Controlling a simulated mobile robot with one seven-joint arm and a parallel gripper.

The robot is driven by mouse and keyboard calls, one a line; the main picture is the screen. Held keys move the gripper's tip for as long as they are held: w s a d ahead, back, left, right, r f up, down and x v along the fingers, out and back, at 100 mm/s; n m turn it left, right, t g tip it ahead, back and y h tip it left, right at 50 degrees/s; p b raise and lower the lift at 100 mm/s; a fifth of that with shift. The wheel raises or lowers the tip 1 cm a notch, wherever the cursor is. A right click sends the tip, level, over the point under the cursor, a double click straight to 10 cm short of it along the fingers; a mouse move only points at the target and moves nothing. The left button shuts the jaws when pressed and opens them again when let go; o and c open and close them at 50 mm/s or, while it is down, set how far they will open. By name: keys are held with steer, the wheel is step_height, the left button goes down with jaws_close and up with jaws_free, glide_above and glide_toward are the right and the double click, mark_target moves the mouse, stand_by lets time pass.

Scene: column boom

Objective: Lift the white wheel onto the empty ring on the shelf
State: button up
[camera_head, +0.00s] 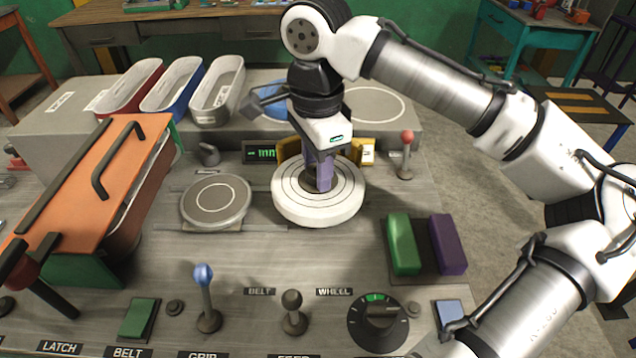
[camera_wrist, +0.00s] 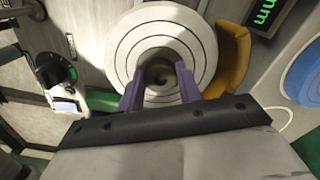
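The white wheel (camera_head: 290,205) lies flat on the grey bench, with concentric grooves on its top. My gripper (camera_head: 320,180) points down over the wheel's middle, its purple fingers at the centre. In the wrist view the fingers (camera_wrist: 161,80) stand apart on either side of the wheel's small dark hub, with gaps visible, and the wheel (camera_wrist: 125,50) spreads out beyond them. Whether the fingertips touch the wheel is unclear. The empty ring (camera_head: 385,105) is a thin outline on the raised shelf (camera_head: 408,130) behind, partly hidden by my arm.
A blue disc (camera_head: 270,105) lies on the shelf left of the ring, beside several bins (camera_head: 217,90). A yellow bracket (camera_head: 287,149) stands close behind the wheel, a red-knobbed lever (camera_head: 406,150) to its right. A round grey plate (camera_head: 216,202) is to its left; blocks (camera_head: 403,245) lie front right.

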mark_target(317, 200)
steer(key=c, duration=0.3)
steer(key=shift+c, duration=0.2)
steer(key=shift+r, duration=0.1)
steer(key=shift+r+b, duration=0.4)
steer(key=shift+r, duration=0.1)
steer(key=s+b, duration=0.1)
steer(key=s, duration=0.3)
steer(key=shift+s+f+b, duration=0.15)
steer(key=shift+s+b, duration=0.05)
steer(key=shift+b, duration=0.1)
step_height(317, 200, up, 14)
